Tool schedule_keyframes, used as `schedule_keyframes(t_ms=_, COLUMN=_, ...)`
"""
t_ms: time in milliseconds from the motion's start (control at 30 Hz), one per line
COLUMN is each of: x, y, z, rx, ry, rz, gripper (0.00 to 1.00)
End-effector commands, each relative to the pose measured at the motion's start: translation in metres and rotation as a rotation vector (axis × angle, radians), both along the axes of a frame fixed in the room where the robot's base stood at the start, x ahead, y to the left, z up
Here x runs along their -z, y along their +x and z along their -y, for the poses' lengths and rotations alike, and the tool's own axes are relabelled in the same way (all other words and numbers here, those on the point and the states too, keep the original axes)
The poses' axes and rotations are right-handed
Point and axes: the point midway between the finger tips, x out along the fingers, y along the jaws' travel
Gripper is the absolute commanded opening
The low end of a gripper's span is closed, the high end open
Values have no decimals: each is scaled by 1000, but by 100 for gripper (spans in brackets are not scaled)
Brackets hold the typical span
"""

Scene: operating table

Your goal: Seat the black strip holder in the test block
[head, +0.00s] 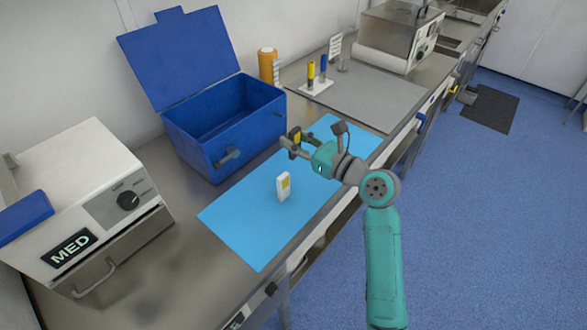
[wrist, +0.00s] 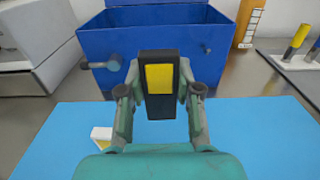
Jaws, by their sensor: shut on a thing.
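The black strip holder (wrist: 159,85), a dark upright piece with a yellow panel, is held between the two fingers of my gripper (wrist: 160,97). In the head view the holder (head: 296,136) shows small at the end of my gripper (head: 289,146), above the far part of the blue mat. A small white block with a yellow panel (head: 284,187) stands upright on the mat, nearer the head camera than my gripper; it looks like the test block. In the wrist view this block (wrist: 101,133) shows at lower left, apart from the holder and partly hidden by my gripper.
An open blue box (head: 222,121) stands behind the blue mat (head: 241,229). A white MED device (head: 88,205) is at left. An orange-brown container (head: 268,65) and a white stand with yellow and blue pieces (head: 316,88) are farther back. The mat around the white block is clear.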

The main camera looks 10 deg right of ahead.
Motion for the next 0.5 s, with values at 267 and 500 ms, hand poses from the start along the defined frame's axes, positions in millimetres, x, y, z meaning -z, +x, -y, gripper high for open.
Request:
schedule_keyframes(t_ms=267, x=43, y=0, z=0, rx=0, ry=1, rz=-3, gripper=4)
schedule_keyframes(t_ms=500, x=68, y=0, z=1, rx=1, ry=1, rz=-4, gripper=4)
